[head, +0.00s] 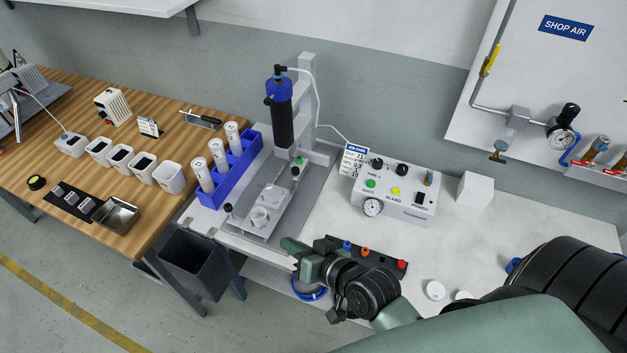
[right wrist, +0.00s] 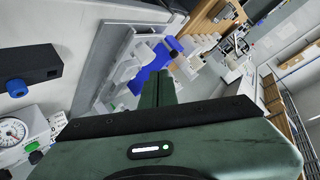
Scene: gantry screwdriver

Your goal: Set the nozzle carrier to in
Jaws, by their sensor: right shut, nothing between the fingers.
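A gantry stand (head: 308,95) holds an upright black cartridge (head: 283,118) with a blue cap. Below it, a light grey sliding plate, apparently the nozzle carrier (head: 272,196), carries a white round cup (head: 260,216) near its front end. I cannot tell for sure whether the carrier is in or out. My right gripper (head: 287,254) is shut and empty, in front of and below the carrier's front end, apparently apart from it.
A blue rack (head: 243,165) with white cartridges stands left of the carrier. A control box (head: 397,191) with a gauge and buttons is to the right. A black strip with coloured knobs (head: 374,254) lies close to my right wrist. A dark bin (head: 193,264) stands below, at left.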

